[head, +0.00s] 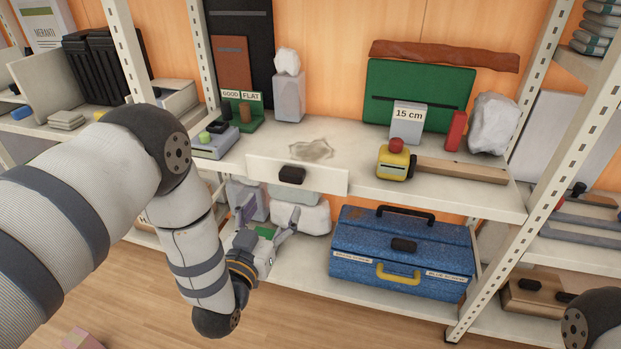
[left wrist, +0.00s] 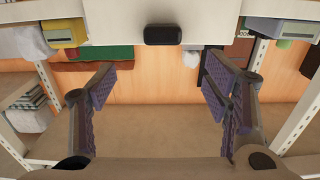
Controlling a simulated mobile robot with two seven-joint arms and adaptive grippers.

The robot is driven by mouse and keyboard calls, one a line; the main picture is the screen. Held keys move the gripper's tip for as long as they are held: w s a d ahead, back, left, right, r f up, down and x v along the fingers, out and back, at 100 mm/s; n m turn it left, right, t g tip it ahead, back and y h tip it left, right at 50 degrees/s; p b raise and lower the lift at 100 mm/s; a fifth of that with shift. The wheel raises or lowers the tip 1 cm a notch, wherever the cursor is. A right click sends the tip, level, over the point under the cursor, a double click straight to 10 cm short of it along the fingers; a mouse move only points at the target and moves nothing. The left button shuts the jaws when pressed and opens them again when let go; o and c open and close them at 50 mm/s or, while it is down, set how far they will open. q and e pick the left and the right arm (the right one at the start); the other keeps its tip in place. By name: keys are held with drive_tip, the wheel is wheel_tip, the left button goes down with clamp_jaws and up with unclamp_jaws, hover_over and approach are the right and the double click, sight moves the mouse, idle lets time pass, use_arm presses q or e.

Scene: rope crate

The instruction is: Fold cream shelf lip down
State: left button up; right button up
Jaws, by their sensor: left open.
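The cream shelf lip (head: 320,181) is a flat pale panel at the front edge of the middle shelf. It looks upright, rising above the shelf surface, with a black knob (head: 291,174) on its front face. In the left wrist view the lip (left wrist: 112,22) and its knob (left wrist: 163,34) are at the top, beyond the fingertips. My left gripper (head: 266,213) is below the lip and in front of the shelf. My right gripper is out of the head view.
A yellow device with a red button (head: 394,163) and a wooden bar (head: 462,171) lie right of the lip. A blue toolbox (head: 402,260) stands on the lower shelf. A perforated post (head: 546,200) stands at right.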

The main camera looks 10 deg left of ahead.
sight(289, 176)
use_arm(q)
drive_tip(key=w+b, duration=0.1)
drive_tip(key=w, duration=1.1)
drive_tip(key=shift+r+b, duration=0.1)
drive_tip(key=shift+b, duration=0.25)
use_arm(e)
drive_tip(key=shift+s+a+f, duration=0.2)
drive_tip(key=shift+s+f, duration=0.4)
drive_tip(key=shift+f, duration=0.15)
use_arm(q)
drive_tip(key=shift+s, duration=0.1)
drive_tip(key=shift+c, duration=0.2)
